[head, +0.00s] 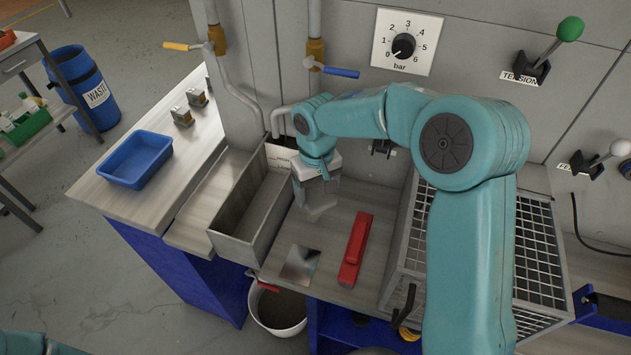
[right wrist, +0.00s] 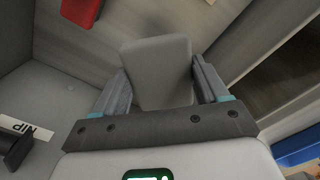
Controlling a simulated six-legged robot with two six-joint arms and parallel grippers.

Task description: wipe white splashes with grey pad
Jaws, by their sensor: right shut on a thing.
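My right gripper (head: 316,186) is over the worktop (head: 335,205), just right of the long metal trough. It is shut on the grey pad (right wrist: 160,75), which sits between the two fingers in the right wrist view. In the head view the pad (head: 320,211) is a small grey block below the gripper, at or close to the worktop; I cannot tell if it touches. I cannot make out any white splashes; the arm and gripper hide part of the worktop and wall. My left gripper is not in view.
A metal trough (head: 233,240) stands left of the gripper. A red tool (head: 356,248) and a shiny plate (head: 300,265) lie nearer the front. A wire mesh box (head: 540,255) stands right, behind my arm. A blue tray (head: 136,158) is far left.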

